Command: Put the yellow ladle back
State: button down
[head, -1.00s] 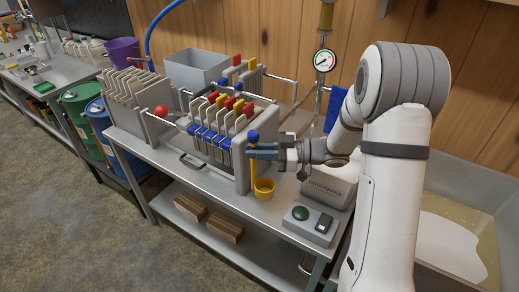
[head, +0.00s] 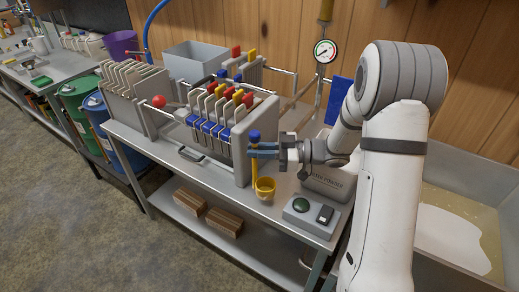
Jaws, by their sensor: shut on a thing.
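My gripper (head: 257,151) is shut on the yellow ladle. The ladle's blue top (head: 254,136) shows just above the fingers, and its yellow handle (head: 255,169) runs down below them. The yellow cup (head: 264,187) hangs upright at the bottom, in front of the right end plate of the filter press. I cannot tell whether the cup touches the steel table (head: 285,229) or hangs just above it. The fingers hide part of the handle.
The filter press (head: 215,115) with red, yellow and blue tabs stands close left of the gripper. A filter powder box (head: 328,183) is right of the ladle. A switch box (head: 309,214) sits at the table's front right. A grey bin (head: 196,66) stands behind.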

jog(key=shift+f+b, duration=0.45)
jog(key=shift+f, duration=0.45)
